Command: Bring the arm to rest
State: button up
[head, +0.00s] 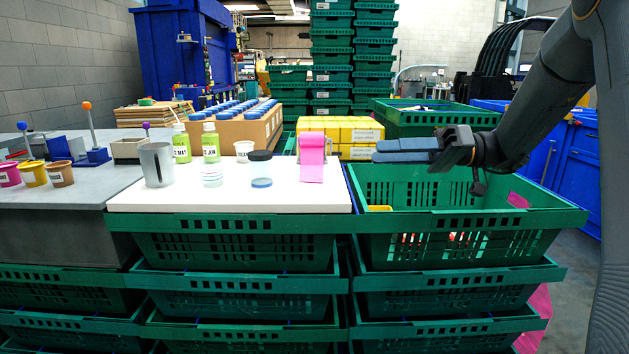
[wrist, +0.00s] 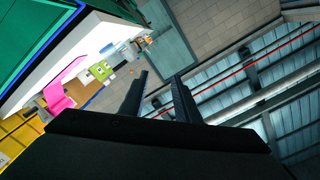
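My gripper (head: 378,151) is held level above the green crate (head: 480,222) at the right, pointing left toward the white board. In the wrist view my gripper (wrist: 160,76) shows two dark fingers with a clear gap and nothing between them. My arm reaches in from the right edge of the head view. The gripper touches nothing that I can see.
The white board (head: 235,196) holds a metal cup (head: 157,165), green bottles (head: 211,143), a dark-lidded jar (head: 261,170) and a pink roll (head: 312,160). Yellow boxes (head: 340,131) stand behind. Tall green crate stacks (head: 332,50) rise at the back.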

jog(key=s+a+f+m+g+h+b, duration=0.45)
jog(key=s+a+f+h, duration=0.35)
jog(key=s+a+f, duration=0.75)
jog(key=s+d+f+t+h+b, duration=0.25)
jog(key=s+f+h, duration=0.25)
jog(key=f, duration=0.3)
jog(key=s+d+f+t+h+b, duration=0.25)
jog(key=s+f+h, duration=0.2)
jog(key=f, duration=0.45)
jog(key=d+r+m+p, duration=0.2)
jog(key=d+r+p, duration=0.5)
jog(key=r+p, duration=0.2)
jog(key=s+d+r+m+p, duration=0.1)
jog(key=d+r+m+p, duration=0.2)
jog(key=d+r+p, duration=0.4)
notch_tip(320, 180, up, 2)
jog(key=p, duration=0.7)
jog(key=shift+s+d, duration=0.25)
jog(key=shift+s, duration=0.05)
jog(key=shift+s, duration=0.1)
